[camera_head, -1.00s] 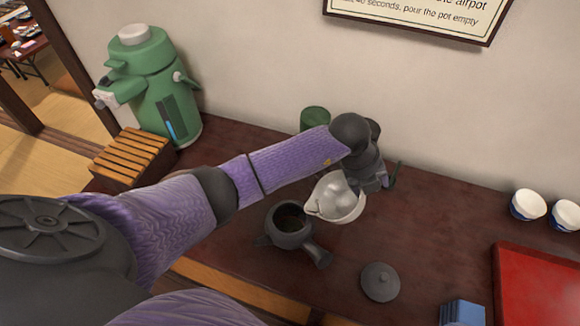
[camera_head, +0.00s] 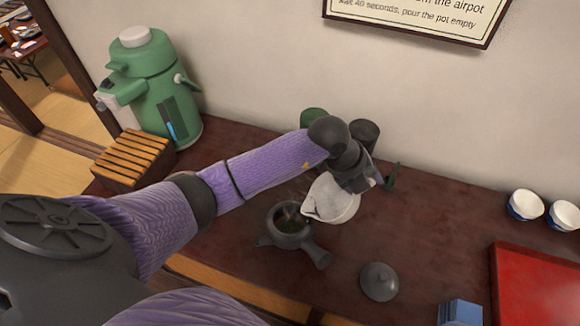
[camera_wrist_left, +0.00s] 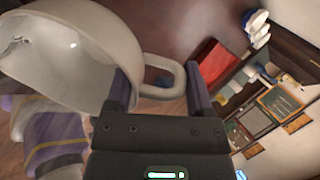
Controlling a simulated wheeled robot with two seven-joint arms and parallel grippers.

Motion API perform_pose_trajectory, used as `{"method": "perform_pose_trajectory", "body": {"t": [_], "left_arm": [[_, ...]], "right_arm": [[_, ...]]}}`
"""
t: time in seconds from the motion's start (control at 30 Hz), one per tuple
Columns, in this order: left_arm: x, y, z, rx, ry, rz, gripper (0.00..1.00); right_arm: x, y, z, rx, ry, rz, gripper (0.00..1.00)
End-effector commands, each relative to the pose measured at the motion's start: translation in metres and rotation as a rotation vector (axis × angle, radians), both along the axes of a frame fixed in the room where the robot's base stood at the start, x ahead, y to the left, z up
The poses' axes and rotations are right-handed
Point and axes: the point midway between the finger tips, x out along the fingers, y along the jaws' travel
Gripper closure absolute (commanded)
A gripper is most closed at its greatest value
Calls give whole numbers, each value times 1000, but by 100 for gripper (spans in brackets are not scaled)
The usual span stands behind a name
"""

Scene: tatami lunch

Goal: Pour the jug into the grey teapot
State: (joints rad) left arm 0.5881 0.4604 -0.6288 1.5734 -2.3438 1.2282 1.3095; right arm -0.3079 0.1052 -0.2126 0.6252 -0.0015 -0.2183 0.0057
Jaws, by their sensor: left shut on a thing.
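The white jug (camera_head: 332,203) is tilted, its spout at the right rim of the grey teapot (camera_head: 273,226). My left gripper (camera_head: 362,180) is shut on the jug's handle and holds it above the table. In the left wrist view the jug (camera_wrist_left: 80,50) fills the upper left, and its looped handle lies between the fingers of the gripper (camera_wrist_left: 160,88). The teapot is open, with dark green contents inside. A pale streak shows at its mouth near the spout. The teapot's grey lid (camera_head: 379,281) lies on the table. My right gripper is not in view.
A green airpot (camera_head: 150,85) and a slatted wooden block (camera_head: 133,157) stand at left. A green canister (camera_head: 313,118) and a dark cylinder (camera_head: 364,133) stand behind my arm. White-and-blue cups (camera_head: 526,205), a red tray (camera_head: 540,285) and a blue block (camera_head: 461,313) are at right.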

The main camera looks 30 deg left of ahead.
Motion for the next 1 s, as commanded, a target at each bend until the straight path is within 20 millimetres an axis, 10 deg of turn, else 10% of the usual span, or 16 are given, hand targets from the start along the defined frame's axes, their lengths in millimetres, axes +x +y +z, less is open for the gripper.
{"method": "perform_pose_trajectory", "body": {"t": [1.0], "left_arm": [[-9,10,13,-88,-85,-1,100]], "right_arm": [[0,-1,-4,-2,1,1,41]]}}
